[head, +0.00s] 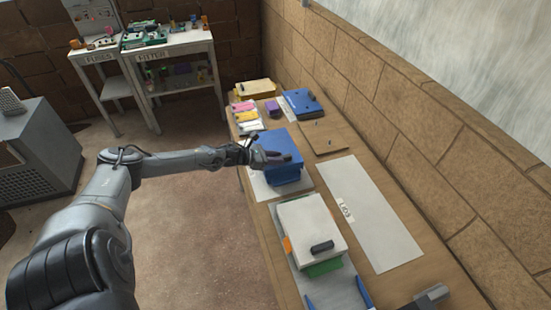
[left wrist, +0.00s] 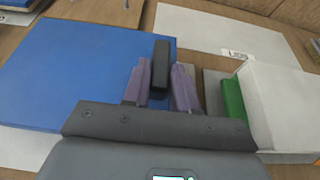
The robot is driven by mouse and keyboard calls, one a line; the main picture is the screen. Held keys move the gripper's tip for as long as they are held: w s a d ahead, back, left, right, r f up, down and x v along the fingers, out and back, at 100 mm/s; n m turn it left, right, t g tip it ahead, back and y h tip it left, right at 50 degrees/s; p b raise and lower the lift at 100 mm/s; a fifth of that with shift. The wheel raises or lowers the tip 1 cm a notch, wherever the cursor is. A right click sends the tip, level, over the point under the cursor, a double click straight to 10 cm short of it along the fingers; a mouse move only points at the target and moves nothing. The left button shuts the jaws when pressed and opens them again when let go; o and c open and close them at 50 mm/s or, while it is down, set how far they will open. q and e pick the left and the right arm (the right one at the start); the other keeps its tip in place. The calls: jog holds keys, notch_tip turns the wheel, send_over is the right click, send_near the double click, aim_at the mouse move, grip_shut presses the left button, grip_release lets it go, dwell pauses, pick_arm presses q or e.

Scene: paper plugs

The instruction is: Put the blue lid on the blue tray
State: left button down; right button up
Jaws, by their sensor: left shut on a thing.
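The blue lid (head: 280,142) is a wide flat blue box top with a black bar handle, which shows in the left wrist view (left wrist: 161,65). My left gripper (head: 268,155) is shut on that handle, with its purple fingers on either side of it (left wrist: 160,88). The blue tray (head: 285,177) shows under the lid, on a pale sheet. The lid is above the tray and looks roughly lined up with it. I cannot tell whether they touch, because the lid and gripper hide the tray's top.
A white lidded box (head: 312,222) with a black handle stands close in front, over a green part (head: 324,268). A labelled white sheet (head: 370,215) and a brown board (head: 308,143) lie towards the wall. A blue case (head: 301,103) and a yellow box (head: 255,88) stand farther back.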

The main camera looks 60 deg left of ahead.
pick_arm(q)
jog(key=shift+f+b, duration=0.7)
jog(key=shift+f, duration=0.1)
dwell(0.8)
jog(key=c, duration=0.8)
grip_release()
jog(key=shift+s, duration=0.1)
jog(key=p+v, duration=0.4)
jog(key=v, duration=0.6)
jog(key=shift+s+a, duration=0.15)
jog(key=shift+s, duration=0.2)
